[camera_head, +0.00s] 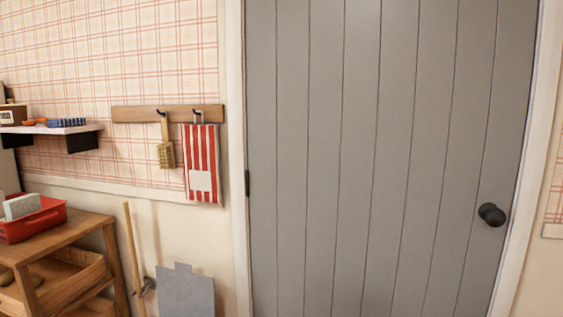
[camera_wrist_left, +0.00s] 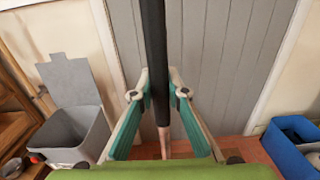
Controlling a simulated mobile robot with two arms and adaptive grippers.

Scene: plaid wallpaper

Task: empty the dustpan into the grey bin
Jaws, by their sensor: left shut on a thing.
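The grey bin (camera_wrist_left: 72,130) stands at the left in the left wrist view, its lid (camera_wrist_left: 68,78) raised and its top open. In the head view only the grey upright lid (camera_head: 186,292) shows at the bottom edge. My left gripper (camera_wrist_left: 160,108), with teal pads, is shut on a dark straight handle (camera_wrist_left: 154,45), to the right of the bin. This appears to be the dustpan's handle. A green surface (camera_wrist_left: 165,171) fills the bottom edge; I cannot tell whether it is the pan. No pan contents are visible. My right gripper is in neither view.
A blue bin (camera_wrist_left: 290,150) stands at the right in the wrist view. A wooden shelf unit (camera_head: 75,235) with a red tub (camera_head: 35,222) stands left of the grey bin, a wooden pole (camera_head: 133,250) between them. A closed grey door (camera_head: 380,150) is ahead.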

